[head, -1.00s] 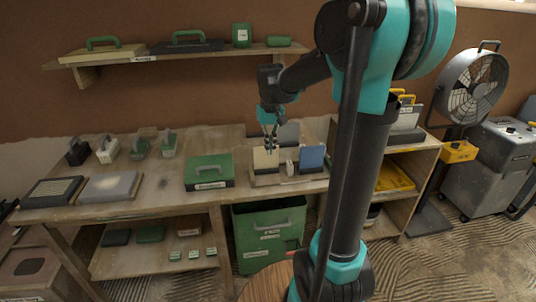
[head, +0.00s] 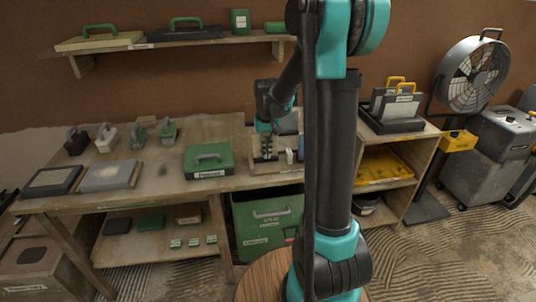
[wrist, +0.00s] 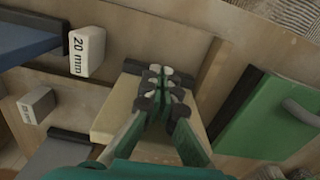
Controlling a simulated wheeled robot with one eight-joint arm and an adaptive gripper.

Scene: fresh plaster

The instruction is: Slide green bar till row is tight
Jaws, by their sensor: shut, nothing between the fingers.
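My gripper (wrist: 165,88) is shut and empty, with its fingertips over the cream block (wrist: 117,117) in the wrist view. Contact with the block cannot be told. A second small white block (wrist: 38,105) and a grey block (wrist: 58,158) also show. I cannot pick out a separate green bar.
A green case (head: 208,160) with a handle lies left of the tray; it is at the right in the wrist view (wrist: 270,112). Several handled tools stand at the bench's left. A green bin (head: 268,218) is below. My arm hides the tray's right part.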

